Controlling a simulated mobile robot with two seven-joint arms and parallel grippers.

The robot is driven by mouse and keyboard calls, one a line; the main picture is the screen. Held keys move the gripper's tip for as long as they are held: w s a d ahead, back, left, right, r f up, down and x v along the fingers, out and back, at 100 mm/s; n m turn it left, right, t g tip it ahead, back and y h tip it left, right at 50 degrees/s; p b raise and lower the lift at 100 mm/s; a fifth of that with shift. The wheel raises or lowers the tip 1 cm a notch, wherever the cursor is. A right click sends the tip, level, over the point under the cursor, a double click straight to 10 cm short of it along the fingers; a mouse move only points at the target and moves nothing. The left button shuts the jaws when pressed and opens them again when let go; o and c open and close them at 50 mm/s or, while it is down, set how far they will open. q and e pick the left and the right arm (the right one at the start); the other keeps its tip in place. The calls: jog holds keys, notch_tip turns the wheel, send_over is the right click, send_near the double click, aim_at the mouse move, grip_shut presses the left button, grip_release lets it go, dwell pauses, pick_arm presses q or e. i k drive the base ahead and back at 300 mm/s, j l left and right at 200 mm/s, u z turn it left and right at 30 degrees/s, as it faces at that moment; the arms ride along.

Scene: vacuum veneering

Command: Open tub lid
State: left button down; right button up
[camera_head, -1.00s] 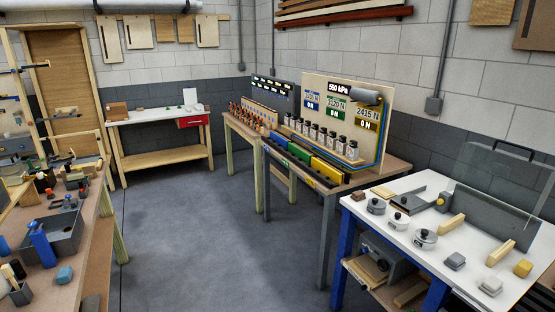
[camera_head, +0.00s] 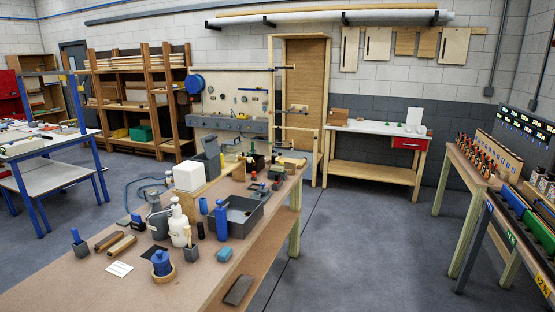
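A small round blue tub (camera_head: 162,264) with a blue knobbed top stands near the front edge of the brown workbench (camera_head: 240,265). It looks like the lidded tub, and its lid appears to be on, though it is too small to be sure. Neither of my grippers is in view.
On the bench are a white pump bottle (camera_head: 179,226), a blue bottle (camera_head: 221,220), a grey tray (camera_head: 245,215), a white block (camera_head: 189,175) and a light blue block (camera_head: 224,255). Open floor (camera_head: 345,250) lies between this bench and the right-hand benches.

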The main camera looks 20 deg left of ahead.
aim_at(212, 148)
jog(key=i+l+u, duration=0.1)
jog(key=i+u, duration=0.15)
jog(key=u, duration=0.2)
jog(key=i+l+u, duration=0.15)
jog(key=u, duration=0.3)
jog(key=i+l+u, duration=0.2)
jog(key=u, duration=0.3)
jog(key=i+l+u, duration=0.15)
jog(key=u, duration=0.2)
jog(key=i+l+u, duration=0.1)
jog(key=l+u, duration=0.2)
jog(key=i+l+u, duration=0.1)
jog(key=l+u, duration=0.55)
jog(key=l, duration=0.25)
jog(key=i+l+u, duration=0.1)
jog(key=l+u, duration=0.25)
jog(key=l, duration=0.2)
